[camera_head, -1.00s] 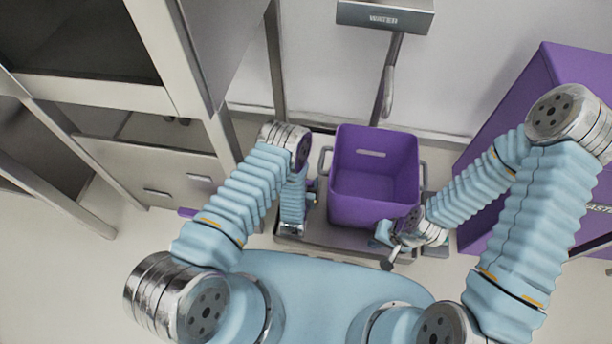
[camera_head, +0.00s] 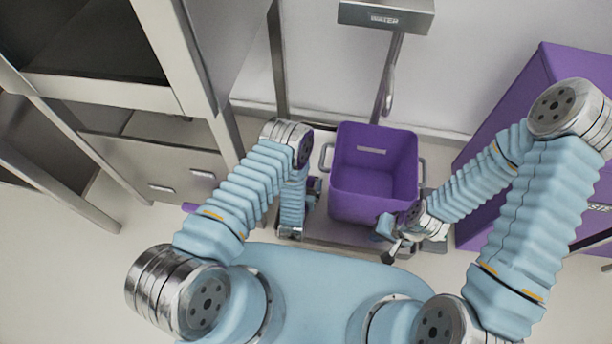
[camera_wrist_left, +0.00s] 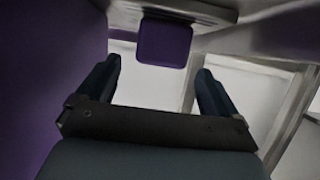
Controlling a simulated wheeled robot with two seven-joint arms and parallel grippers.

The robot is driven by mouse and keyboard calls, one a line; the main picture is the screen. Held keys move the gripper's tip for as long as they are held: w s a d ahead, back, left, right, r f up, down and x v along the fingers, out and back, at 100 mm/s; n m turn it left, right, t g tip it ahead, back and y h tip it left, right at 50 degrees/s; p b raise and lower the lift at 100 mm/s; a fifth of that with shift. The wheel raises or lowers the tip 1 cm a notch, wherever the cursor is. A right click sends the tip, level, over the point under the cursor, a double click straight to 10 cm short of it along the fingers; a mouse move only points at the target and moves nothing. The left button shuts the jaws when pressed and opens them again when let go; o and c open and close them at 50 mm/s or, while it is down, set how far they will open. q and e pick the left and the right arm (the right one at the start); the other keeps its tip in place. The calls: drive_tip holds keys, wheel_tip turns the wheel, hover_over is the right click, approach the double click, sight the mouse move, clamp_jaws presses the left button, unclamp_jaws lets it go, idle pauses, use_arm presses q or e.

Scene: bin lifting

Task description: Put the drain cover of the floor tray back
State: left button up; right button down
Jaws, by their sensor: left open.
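The grey floor tray (camera_head: 345,234) lies on the floor under a purple bin (camera_head: 372,205). My left gripper shows in the left wrist view (camera_wrist_left: 158,72), open, with its two dark fingers apart and nothing between them. A purple square plate (camera_wrist_left: 165,43) lies beyond the fingertips, by a grey edge; I cannot tell surely whether it is the drain cover. In the head view the left fingers are hidden at the tray's left end. My right gripper (camera_head: 388,240) is at the tray's right front, close to the bin; its jaw state is unclear.
A purple cabinet (camera_head: 535,125) stands at the right and a grey cabinet (camera_head: 150,150) at the left. A column with a grey display box (camera_head: 385,17) rises behind the bin. A small purple piece (camera_head: 189,207) shows left of my left arm. Pale floor is free at the lower left.

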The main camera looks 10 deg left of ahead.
use_arm(q)
drive_tip(key=p+v, duration=0.1)
drive_tip(key=v, duration=0.3)
drive_tip(key=shift+s+r+p, duration=0.1)
drive_tip(key=shift+s+p, duration=0.1)
drive_tip(key=shift+p, duration=0.1)
use_arm(e)
drive_tip(key=shift+s+a+r, duration=0.1)
drive_tip(key=shift+a+r, duration=0.1)
drive_tip(key=shift+r, duration=0.95)
